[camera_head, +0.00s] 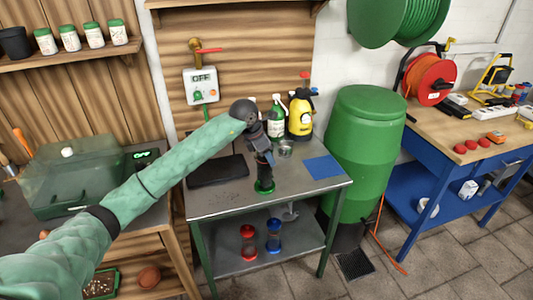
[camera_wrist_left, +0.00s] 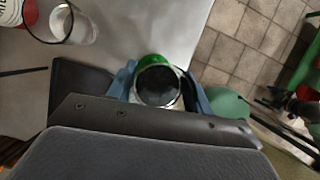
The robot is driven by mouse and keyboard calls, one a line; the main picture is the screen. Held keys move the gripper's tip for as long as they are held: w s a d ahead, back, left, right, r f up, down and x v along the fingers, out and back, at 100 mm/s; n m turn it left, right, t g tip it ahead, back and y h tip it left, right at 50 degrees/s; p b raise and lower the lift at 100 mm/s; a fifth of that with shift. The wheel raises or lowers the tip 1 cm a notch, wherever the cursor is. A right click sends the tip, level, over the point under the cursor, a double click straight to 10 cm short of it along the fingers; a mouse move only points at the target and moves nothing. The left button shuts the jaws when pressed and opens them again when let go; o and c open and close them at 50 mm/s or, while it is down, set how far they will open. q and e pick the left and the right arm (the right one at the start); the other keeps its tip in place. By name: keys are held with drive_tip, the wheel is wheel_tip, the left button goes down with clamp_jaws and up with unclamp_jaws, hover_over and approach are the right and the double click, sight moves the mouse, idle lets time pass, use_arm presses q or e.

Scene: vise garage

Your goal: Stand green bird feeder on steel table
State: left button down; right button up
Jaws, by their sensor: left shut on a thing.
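The green bird feeder (camera_head: 264,187) is upright, or nearly so, over the middle front of the steel table (camera_head: 225,197). Its green base is at or just above the tabletop; I cannot tell whether it touches. My left gripper (camera_head: 264,158) comes down from above and is shut on the feeder, hiding much of its tube. In the left wrist view the feeder (camera_wrist_left: 158,86) shows as a round dark top with a green rim behind, between the blue fingers. My right gripper is not in view.
On the table are a black mat (camera_head: 218,170), a blue sheet (camera_head: 323,167), a metal cup (camera_head: 286,148), a green bottle (camera_head: 276,118) and a yellow sprayer (camera_head: 301,116). A red feeder (camera_head: 249,242) and blue feeder (camera_head: 273,236) stand on the lower shelf. A green barrel (camera_head: 362,150) stands right.

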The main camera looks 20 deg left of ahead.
use_arm(q)
drive_tip(key=shift+f, duration=0.1)
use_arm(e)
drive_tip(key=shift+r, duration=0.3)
use_arm(q)
drive_tip(key=c, duration=0.6)
unclamp_jaws()
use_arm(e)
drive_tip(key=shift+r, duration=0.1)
